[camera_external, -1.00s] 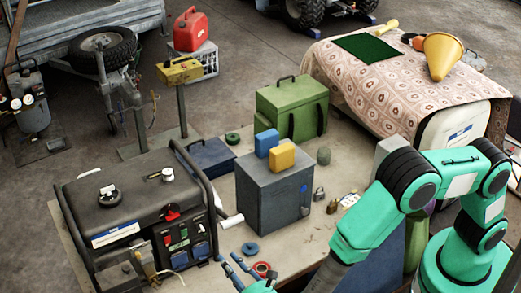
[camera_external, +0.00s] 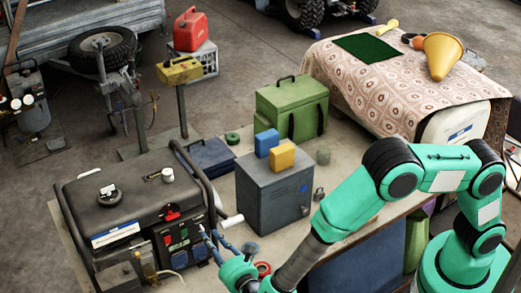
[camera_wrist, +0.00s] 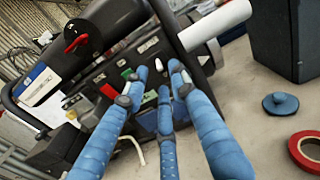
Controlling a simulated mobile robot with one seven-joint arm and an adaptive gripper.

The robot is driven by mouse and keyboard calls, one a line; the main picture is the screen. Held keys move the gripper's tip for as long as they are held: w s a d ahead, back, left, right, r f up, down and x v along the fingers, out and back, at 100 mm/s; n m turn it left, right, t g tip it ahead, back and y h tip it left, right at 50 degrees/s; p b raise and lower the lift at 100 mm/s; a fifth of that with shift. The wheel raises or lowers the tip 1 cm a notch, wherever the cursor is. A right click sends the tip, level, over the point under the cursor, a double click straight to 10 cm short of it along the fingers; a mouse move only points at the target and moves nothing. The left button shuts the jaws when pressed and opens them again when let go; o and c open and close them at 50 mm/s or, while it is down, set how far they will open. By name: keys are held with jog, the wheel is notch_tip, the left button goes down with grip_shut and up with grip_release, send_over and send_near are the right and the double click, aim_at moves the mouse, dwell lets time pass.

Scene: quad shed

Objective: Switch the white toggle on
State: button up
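The black generator (camera_external: 140,215) stands at the left of the table. Its front panel carries a red switch (camera_wrist: 108,91), a green switch (camera_wrist: 127,73) and blue sockets (camera_external: 180,261). A small white piece (camera_wrist: 163,94), apparently the toggle, shows in the wrist view between my fingertips, near the middle finger's end. I cannot tell its position or whether it is touched. My gripper (camera_wrist: 160,82) has three blue fingers, spread open and pointing at the panel. In the external view my gripper (camera_external: 213,245) is at the panel's right side; its fingers partly cover the panel.
A grey metal box (camera_external: 273,200) with blue and yellow blocks stands right of the generator. A white roll (camera_wrist: 215,25) sticks out beside the panel. Red tape (camera_wrist: 305,150) and a blue disc (camera_wrist: 280,104) lie on the table. The generator's black frame bar borders the panel.

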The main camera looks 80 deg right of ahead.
aim_at(202, 228)
jog(key=shift+x, duration=1.5)
grip_shut()
